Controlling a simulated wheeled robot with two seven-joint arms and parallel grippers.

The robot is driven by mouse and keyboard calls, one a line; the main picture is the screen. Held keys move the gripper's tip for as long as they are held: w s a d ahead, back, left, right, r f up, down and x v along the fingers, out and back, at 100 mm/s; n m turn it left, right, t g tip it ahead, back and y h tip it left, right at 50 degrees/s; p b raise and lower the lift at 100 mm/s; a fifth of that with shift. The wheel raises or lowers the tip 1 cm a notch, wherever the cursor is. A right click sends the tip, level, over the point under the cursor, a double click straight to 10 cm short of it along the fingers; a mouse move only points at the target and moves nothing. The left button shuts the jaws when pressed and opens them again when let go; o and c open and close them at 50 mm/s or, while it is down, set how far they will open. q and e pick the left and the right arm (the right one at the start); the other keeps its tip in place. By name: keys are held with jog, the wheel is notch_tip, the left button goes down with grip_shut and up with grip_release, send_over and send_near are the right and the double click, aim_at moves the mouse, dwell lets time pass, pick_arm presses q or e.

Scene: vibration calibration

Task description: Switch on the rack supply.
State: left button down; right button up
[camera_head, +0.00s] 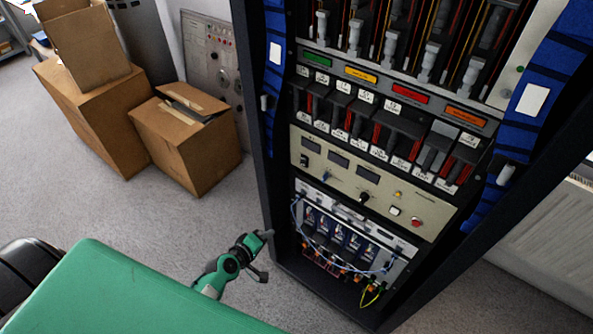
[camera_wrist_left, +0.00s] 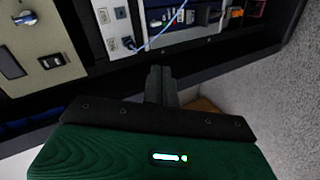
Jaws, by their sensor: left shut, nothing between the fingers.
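The rack supply is a beige panel (camera_head: 345,180) in the middle of the dark rack. It has dark displays, a black switch (camera_head: 304,160) at its left, knobs, a white button (camera_head: 395,211) and a red button (camera_head: 416,222). In the left wrist view the panel's edge shows at upper left with a black switch (camera_wrist_left: 52,61) and a knob (camera_wrist_left: 25,18). My left gripper (camera_head: 267,235) is shut and empty, low at the rack's left front edge, below the panel and apart from the switch. Its fingers show together in the wrist view (camera_wrist_left: 160,72). My right gripper is out of view.
Below the panel is a silver module (camera_head: 312,190) with a blue cable and several connectors. Blue cable bundles run down both rack sides. Cardboard boxes (camera_head: 188,140) stand on the carpet (camera_head: 150,215) at left.

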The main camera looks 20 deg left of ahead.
aim_at(303, 165)
pick_arm(q)
jog(key=w+r+n+t+h, duration=0.1)
jog(key=w+r+n+t, duration=0.1)
jog(key=r, duration=1.4)
jog(key=shift+w+a+n+t, duration=0.25)
jog(key=shift+w+n+t, duration=0.15)
jog(key=shift+w+t, duration=0.3)
jog(key=p+x, duration=0.2)
jog(key=x, duration=1.2)
